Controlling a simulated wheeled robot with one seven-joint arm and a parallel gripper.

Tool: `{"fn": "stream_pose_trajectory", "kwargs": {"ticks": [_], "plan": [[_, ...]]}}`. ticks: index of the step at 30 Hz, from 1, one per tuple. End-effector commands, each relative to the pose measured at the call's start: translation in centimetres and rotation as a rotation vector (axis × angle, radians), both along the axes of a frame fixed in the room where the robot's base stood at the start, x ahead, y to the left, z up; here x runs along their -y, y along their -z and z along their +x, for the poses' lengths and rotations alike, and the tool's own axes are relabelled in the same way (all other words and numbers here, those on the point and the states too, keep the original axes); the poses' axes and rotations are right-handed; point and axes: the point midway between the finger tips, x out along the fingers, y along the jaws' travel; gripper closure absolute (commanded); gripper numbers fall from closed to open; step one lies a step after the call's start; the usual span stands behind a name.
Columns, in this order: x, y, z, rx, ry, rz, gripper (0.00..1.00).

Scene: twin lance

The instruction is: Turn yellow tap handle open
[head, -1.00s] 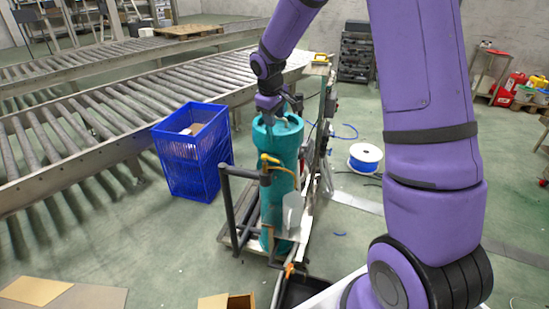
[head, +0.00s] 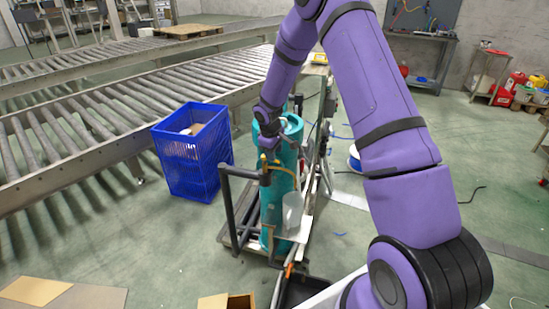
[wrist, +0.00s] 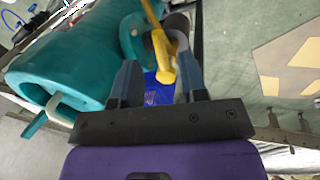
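The yellow tap handle (wrist: 162,58) shows in the wrist view as a yellow bar with a blunt lower end, beside a grey rounded fitting. In the head view, yellow tap parts (head: 265,165) show at the front of the teal cylinder (head: 280,205). My gripper (wrist: 160,66) is open. In the wrist view the handle's end appears between its two fingertips, closer to the right one. A gap shows on the left, and I cannot tell whether the right finger touches it. In the head view my gripper (head: 270,146) is at the cylinder's upper front, and its fingertips are hard to make out.
The cylinder stands on a cart with dark rails (head: 228,205). A blue crate (head: 190,165) stands to its left, before a roller conveyor (head: 75,135). Cardboard (head: 60,295) lies at front left. Green floor is open at right.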

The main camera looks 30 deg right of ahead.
Motion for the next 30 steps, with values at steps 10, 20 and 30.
{"fn": "stream_pose_trajectory", "kwargs": {"ticks": [10, 20, 30], "plan": [[0.5, 2.9, 0.3, -0.001, 0.0, 0.0, 0.6], [0.5, 2.9, 0.3, 0.0, 0.0, 0.0, 0.74], [0.7, 2.9, 0.3, 0.0, -0.025, 0.0, 1.0]]}}
